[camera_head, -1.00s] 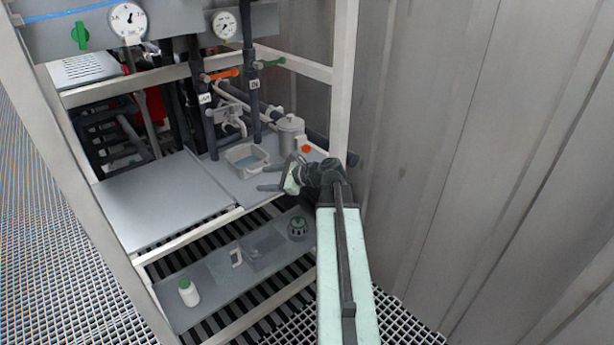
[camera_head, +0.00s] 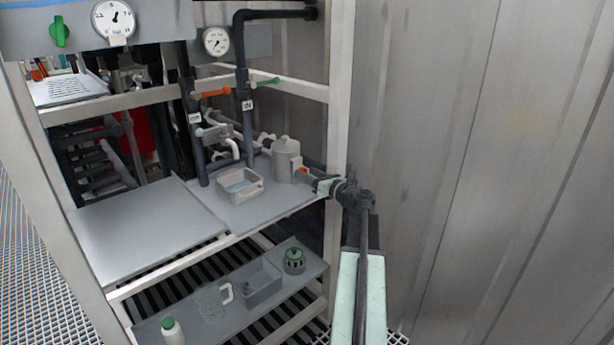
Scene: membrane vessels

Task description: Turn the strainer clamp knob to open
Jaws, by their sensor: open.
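The strainer (camera_head: 286,158), a grey upright canister with a domed lid, stands at the right end of the grey shelf. Its small orange clamp knob (camera_head: 302,171) shows on its right side, partly hidden by a finger. My gripper (camera_head: 306,177) is open, with its dark fingers pointing left at the knob. The fingertips are at or very close to the knob; I cannot tell whether they touch it or stand around it.
A grey basin (camera_head: 240,186) of liquid stands left of the strainer. Pipes with an orange handle (camera_head: 215,93) and a green handle (camera_head: 266,82) rise behind. A white frame post (camera_head: 340,120) stands close behind my gripper. The lower shelf (camera_head: 200,310) holds a white bottle (camera_head: 172,332).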

